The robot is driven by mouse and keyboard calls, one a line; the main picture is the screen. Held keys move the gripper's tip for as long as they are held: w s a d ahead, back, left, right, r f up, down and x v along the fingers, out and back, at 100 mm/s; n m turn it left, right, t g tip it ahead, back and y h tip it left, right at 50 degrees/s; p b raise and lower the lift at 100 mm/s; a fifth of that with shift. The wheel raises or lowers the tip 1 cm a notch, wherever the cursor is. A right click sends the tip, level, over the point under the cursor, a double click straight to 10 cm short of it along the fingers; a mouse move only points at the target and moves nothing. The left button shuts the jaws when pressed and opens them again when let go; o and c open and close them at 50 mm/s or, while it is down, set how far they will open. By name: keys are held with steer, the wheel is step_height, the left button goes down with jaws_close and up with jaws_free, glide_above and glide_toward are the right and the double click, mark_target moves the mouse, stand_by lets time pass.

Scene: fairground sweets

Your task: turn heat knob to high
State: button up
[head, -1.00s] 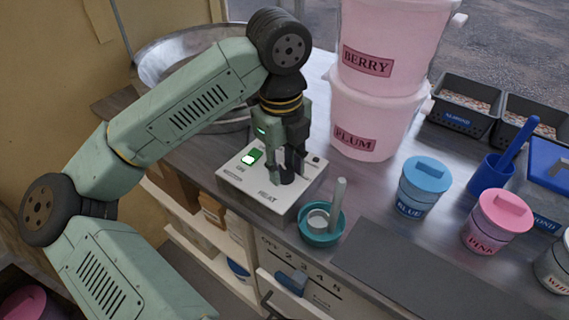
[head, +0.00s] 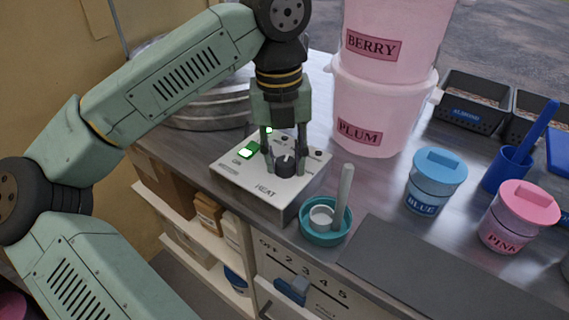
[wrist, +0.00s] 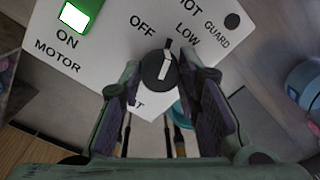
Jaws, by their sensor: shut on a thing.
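The heat knob (head: 285,166) is a round black dial with a white pointer, on top of a white control box (head: 240,174) marked HEAT. In the wrist view the knob (wrist: 160,70) has its pointer up the picture, between the words OFF and LOW. HIGH is not readable in either view. My gripper (head: 286,168) points down over the box, with one finger on each side of the knob, shut on it. The wrist view shows both gripper fingers (wrist: 166,82) near the knob; their exact contact is hard to see.
A lit green motor switch (head: 247,150) is left of the knob. A teal bowl (head: 326,232) with a grey stick stands by the box's right front corner. Pink PLUM and BERRY tubs (head: 380,112) stand behind right, and a metal pan (head: 205,107) behind left.

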steer(key=m+b, duration=0.1)
steer(key=m, duration=0.2)
steer(key=shift+f+m, duration=0.1)
steer(key=shift+m, duration=0.3)
steer(key=m+b, duration=0.1)
steer(key=m, duration=0.3)
steer(key=shift+m, duration=0.3)
steer(key=m, duration=0.4)
steer(key=shift+g, duration=0.3)
steer(key=shift+d+m, duration=0.1)
steer(key=shift+m, duration=1.7)
steer(key=o, duration=1.2)
steer(key=shift+p, duration=0.3)
steer(key=shift+w, duration=0.1)
